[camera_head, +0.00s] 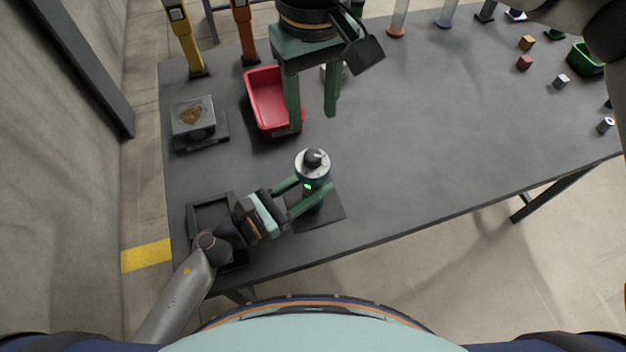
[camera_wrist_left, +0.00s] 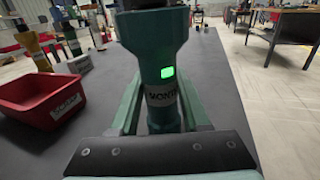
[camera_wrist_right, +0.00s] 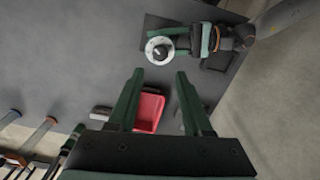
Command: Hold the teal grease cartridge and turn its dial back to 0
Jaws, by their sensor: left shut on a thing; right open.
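The teal grease cartridge (camera_head: 311,190) stands upright over a dark mat (camera_head: 328,215) near the table's front edge. A small green light glows on its side. On top is the dial (camera_head: 313,160), a dark knob on a pale ring; its marks are too small to read. My left gripper (camera_head: 308,197) is shut around the cartridge's body; the left wrist view shows the cartridge (camera_wrist_left: 160,70) between its fingers. My right gripper (camera_head: 313,121) is open and empty, above and behind the cartridge. In the right wrist view the dial (camera_wrist_right: 160,48) lies beyond its fingertips.
A red bin (camera_head: 262,88) sits behind my right gripper's fingers. A grey box (camera_head: 192,118) on a dark base and a black tray (camera_head: 198,217) are at the left. Several small cubes and a green bin (camera_head: 583,60) are at the far right. The table's middle is clear.

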